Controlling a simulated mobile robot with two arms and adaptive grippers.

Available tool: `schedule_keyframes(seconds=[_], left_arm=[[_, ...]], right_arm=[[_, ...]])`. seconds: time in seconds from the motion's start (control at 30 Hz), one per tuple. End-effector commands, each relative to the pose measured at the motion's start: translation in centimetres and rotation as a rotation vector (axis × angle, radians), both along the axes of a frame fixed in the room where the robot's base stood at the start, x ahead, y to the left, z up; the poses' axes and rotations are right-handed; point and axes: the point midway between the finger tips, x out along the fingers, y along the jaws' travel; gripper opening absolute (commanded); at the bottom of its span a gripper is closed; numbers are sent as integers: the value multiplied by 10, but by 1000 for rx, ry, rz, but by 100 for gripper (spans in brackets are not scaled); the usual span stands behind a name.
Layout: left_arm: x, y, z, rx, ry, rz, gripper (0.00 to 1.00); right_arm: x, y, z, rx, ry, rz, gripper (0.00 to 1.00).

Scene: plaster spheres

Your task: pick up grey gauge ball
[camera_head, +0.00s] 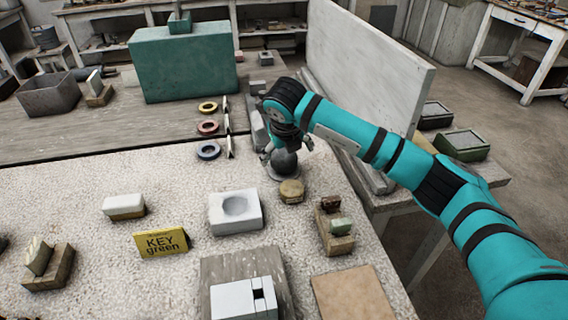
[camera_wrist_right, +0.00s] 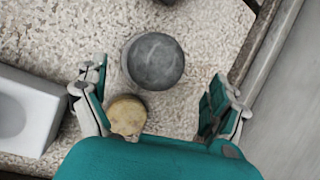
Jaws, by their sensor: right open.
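The grey gauge ball (camera_head: 284,162) sits on the pale speckled bench top, on what looks like a small flat ring or base. In the right wrist view the ball (camera_wrist_right: 154,61) lies ahead of the fingers, between their lines. My right gripper (camera_head: 286,148) is open above and around the top of the ball in the head view. Its two fingers also show wide apart in the right wrist view (camera_wrist_right: 158,98), with nothing held. Whether a finger touches the ball I cannot tell. My left gripper is not in view.
A round tan block (camera_head: 291,191) stands close in front of the ball. A white block with a hollow (camera_head: 236,212) is to the left. A yellow "KEY green" sign (camera_head: 161,243) is farther left. An upright pale board (camera_head: 366,62) stands behind my right arm.

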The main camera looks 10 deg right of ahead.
Motion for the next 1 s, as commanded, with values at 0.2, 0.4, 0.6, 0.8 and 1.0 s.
schedule_keyframes(seconds=[0.2, 0.4, 0.6, 0.8, 1.0], left_arm=[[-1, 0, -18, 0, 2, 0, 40], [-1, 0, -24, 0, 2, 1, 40], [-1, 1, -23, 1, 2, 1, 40], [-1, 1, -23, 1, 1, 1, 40], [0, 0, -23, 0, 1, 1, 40]], right_arm=[[13, 3, -34, 0, 4, -2, 96], [20, 1, -46, -1, 1, 1, 96], [20, 1, -45, -1, 1, 1, 96], [20, 1, -45, -1, 1, 1, 72], [20, 1, -45, 0, 1, 0, 45]])
